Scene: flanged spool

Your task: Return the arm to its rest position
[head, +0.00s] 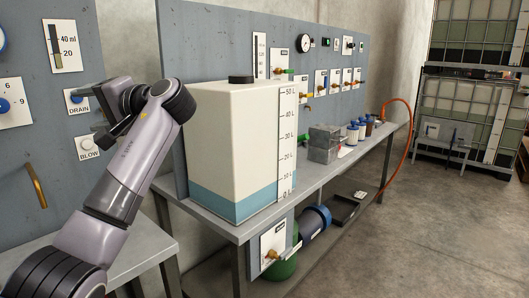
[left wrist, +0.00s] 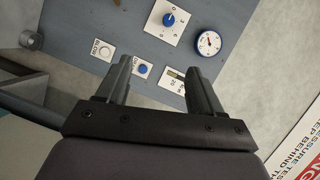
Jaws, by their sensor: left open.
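My left arm rises from the lower left of the head view, and my left gripper (head: 103,138) is in front of the grey-blue wall panel (head: 50,150), beside the DRAIN knob (head: 77,101) and the BLOW button (head: 87,146). The arm partly hides the gripper there. In the left wrist view the gripper (left wrist: 160,78) shows two dark fingers spread apart with nothing between them. The panel's knobs and gauge lie beyond the fingertips. I cannot tell the exact gap to the panel. My right gripper is in neither view.
A white tank (head: 240,140) with a litre scale stands on the grey bench (head: 310,190), right of my arm. A brass handle (head: 35,180) sticks out of the panel. A blue-ended cylinder (head: 315,222) lies below the bench.

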